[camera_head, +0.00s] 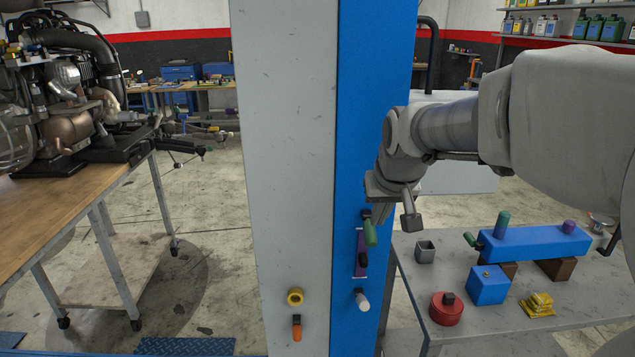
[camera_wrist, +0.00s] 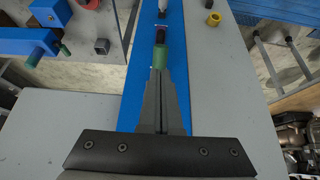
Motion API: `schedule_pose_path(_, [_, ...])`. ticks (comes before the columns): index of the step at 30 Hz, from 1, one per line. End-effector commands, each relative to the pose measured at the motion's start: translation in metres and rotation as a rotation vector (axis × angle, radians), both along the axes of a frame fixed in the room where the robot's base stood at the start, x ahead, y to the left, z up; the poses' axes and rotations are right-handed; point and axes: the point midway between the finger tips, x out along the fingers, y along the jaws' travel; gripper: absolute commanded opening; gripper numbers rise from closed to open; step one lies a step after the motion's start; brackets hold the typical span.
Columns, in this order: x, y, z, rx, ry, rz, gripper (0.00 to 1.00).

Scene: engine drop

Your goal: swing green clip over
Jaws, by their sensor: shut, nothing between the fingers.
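The green clip (camera_head: 370,233) is on the blue face of the post, at the upper end of a purple plate (camera_head: 361,250). It hangs tilted, with a dark piece at its top. In the wrist view the green clip (camera_wrist: 160,57) lies just beyond my fingertips. My gripper (camera_head: 377,214) points down beside the post, right at the clip. Its fingers (camera_wrist: 160,73) are together with nothing between them. They overlap the clip's near end in the wrist view, and I cannot tell whether they touch it.
Below the clip are a black handle (camera_head: 363,262) and a white peg (camera_head: 362,300). A yellow ring (camera_head: 295,297) and an orange handle (camera_head: 297,328) are on the grey face. A workbench (camera_head: 465,340) with blue blocks stands right; an engine table (camera_head: 60,205) stands left.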

Motion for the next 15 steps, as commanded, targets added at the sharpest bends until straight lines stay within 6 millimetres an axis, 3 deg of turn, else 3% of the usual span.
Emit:
schedule_pose_path(6, [0.018,0.000,-0.032,0.000,0.003,0.000,0.00])
schedule_pose_path(15, [0.026,0.000,-0.046,-0.001,0.000,0.000,0.00])
